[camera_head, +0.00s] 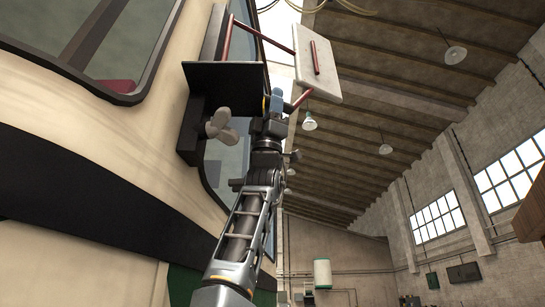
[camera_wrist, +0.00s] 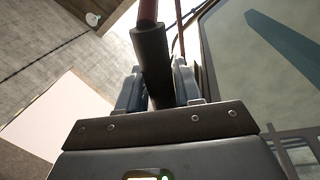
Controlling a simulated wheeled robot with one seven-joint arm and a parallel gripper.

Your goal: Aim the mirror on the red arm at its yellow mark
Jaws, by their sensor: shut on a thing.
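The mirror (camera_head: 322,66) is a pale rectangular panel with a red bar across it, tilted, up beside the tram. The red arm (camera_head: 241,27) runs to it from a black bracket (camera_head: 225,88) on the tram's side; a lower red piece (camera_head: 302,98) slopes from the mirror down to my gripper (camera_head: 276,101). In the wrist view my gripper (camera_wrist: 158,88) is shut on a black sleeve (camera_wrist: 151,60) at the end of a red rod (camera_wrist: 148,12). A pale panel (camera_wrist: 65,125) at left there may be the mirror. I cannot make out a yellow mark.
A grey wing knob (camera_head: 218,124) juts from the bracket, close left of my gripper. The cream tram body (camera_head: 120,145) and its windows fill the left side. Free air lies to the right, under the hall roof with hanging lamps (camera_head: 455,54).

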